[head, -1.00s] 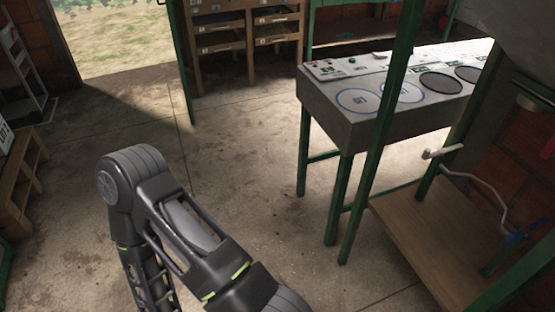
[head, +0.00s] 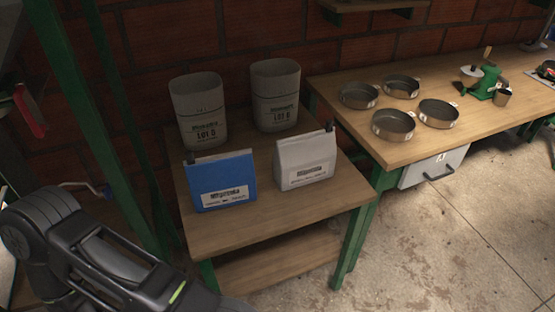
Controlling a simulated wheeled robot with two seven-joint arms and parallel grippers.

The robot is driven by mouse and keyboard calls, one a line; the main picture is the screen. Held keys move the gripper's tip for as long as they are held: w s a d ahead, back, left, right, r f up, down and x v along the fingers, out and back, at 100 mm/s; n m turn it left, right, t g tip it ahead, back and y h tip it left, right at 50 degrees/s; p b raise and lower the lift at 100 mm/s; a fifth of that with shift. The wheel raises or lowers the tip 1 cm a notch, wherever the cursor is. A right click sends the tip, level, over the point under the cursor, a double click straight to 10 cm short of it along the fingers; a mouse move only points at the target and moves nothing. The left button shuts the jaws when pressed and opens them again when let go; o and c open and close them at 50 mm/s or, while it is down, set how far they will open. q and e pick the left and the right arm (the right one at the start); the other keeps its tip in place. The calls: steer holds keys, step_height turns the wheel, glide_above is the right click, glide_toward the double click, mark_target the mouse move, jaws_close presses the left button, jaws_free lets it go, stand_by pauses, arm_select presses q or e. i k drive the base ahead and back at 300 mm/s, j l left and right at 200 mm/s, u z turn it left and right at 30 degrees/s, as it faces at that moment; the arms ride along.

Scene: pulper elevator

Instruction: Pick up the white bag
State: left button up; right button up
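The white bag (head: 306,163) stands upright on the right front part of a small wooden table (head: 285,211). It is pale grey-white, with a dark clip at its top right corner and a printed label on its front. A blue bag (head: 221,184) with a white label stands to its left, a small gap apart. One of my arms shows at the lower left, well short of the bags. Neither of my grippers is in the picture.
Two tall grey sacks marked LOT (head: 199,112) and (head: 275,97) stand behind the bags, near the brick wall. A longer table (head: 425,147) on the right holds several round pans and a green grinder (head: 487,83). A green post (head: 95,130) rises at the left. Floor is clear at the lower right.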

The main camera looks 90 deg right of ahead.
mark_target(303, 160)
steer(key=z, duration=5.35)
steer(key=k+j, duration=0.2)
steer(key=j, duration=0.15)
steer(key=k+j, duration=0.15)
steer(key=j, duration=0.2)
steer(key=k+j, duration=0.4)
steer(key=j, duration=0.25)
